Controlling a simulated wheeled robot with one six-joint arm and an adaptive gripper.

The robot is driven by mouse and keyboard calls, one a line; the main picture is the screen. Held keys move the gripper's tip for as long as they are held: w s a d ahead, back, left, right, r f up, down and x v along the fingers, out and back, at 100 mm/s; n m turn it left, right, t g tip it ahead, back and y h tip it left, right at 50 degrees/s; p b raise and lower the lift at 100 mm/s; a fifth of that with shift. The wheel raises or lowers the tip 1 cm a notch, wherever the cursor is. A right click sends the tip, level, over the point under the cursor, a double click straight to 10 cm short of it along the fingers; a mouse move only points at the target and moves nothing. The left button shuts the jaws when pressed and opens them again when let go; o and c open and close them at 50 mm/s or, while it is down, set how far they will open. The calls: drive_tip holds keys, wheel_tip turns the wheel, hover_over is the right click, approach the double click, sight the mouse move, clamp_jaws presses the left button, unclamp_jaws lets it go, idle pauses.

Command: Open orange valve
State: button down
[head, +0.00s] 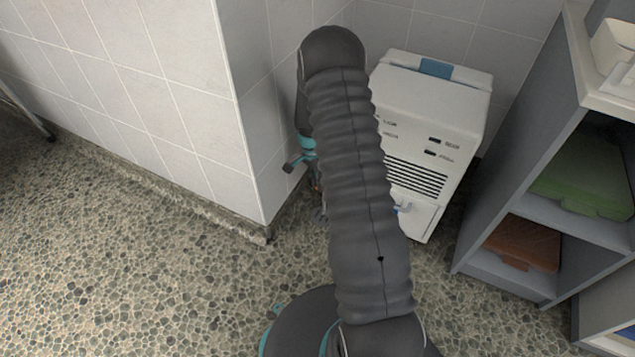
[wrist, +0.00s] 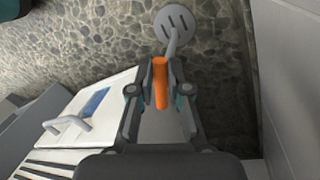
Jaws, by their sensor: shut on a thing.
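The orange valve (wrist: 160,83) shows in the wrist view as an upright orange handle between my fingers. My gripper (wrist: 160,92) is shut on it, with one finger on each side. In the head view my own arm hides the valve almost wholly, and only part of my gripper area (head: 302,160) shows left of the arm, near the wall corner.
A white machine (head: 432,110) stands against the tiled wall, right of my arm; its front flap with a handle (wrist: 72,128) is close on the left in the wrist view. A grey shelf unit (head: 535,150) stands at the right. The speckled floor (head: 120,260) at left is clear.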

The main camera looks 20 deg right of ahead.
drive_tip(key=shift+s, duration=0.1)
drive_tip(key=n, duration=0.1)
drive_tip(key=n+b, duration=0.1)
drive_tip(key=n, duration=0.1)
drive_tip(key=shift+s+f+n+h, duration=0.1)
drive_tip(key=shift+s+n+h, duration=0.2)
drive_tip(key=shift+s, duration=0.1)
drive_tip(key=shift+s+d+n+b, duration=0.2)
drive_tip(key=shift+n+b, duration=0.1)
drive_tip(key=shift+n, duration=0.7)
drive_tip(key=c, duration=1.1)
unclamp_jaws()
drive_tip(key=shift+c, duration=0.2)
drive_tip(key=shift+w+r, duration=0.1)
drive_tip(key=shift+r, duration=0.15)
drive_tip(key=shift+r, duration=0.3)
drive_tip(key=v, duration=1.1)
drive_tip(key=shift+a, duration=0.25)
